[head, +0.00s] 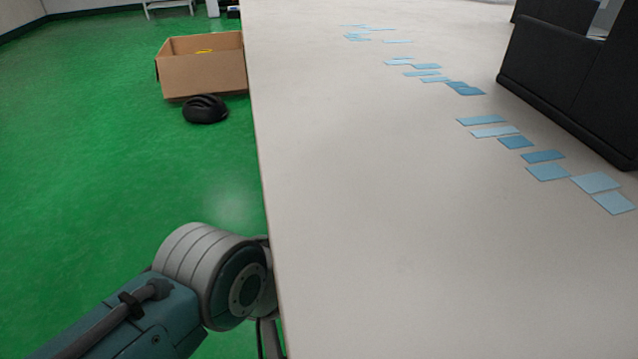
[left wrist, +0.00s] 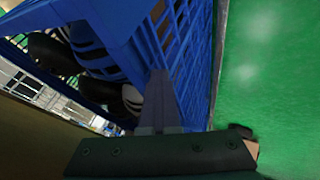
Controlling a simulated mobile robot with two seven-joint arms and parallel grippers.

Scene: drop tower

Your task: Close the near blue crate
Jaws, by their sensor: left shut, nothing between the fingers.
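A blue crate (left wrist: 116,22) with slatted walls fills the upper middle of the left wrist view. Dark and white rounded things (left wrist: 88,50) show behind its blue edges. My left gripper (left wrist: 158,82) is shut and empty, its fingers pointing at the crate wall. The fingers overlap the wall in the picture; I cannot tell whether they touch it. Whether the crate is open or closed is not clear from this close. The head view shows my left arm at the lower left, but neither the crate nor the gripper. My right gripper is in neither view.
A long pale table (head: 370,200) carries scattered blue cards (head: 515,142) and a black case (head: 575,80). A cardboard box (head: 205,72) and a black helmet (head: 205,109) lie on the green floor (head: 90,150) left of the table. Open floor lies further left.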

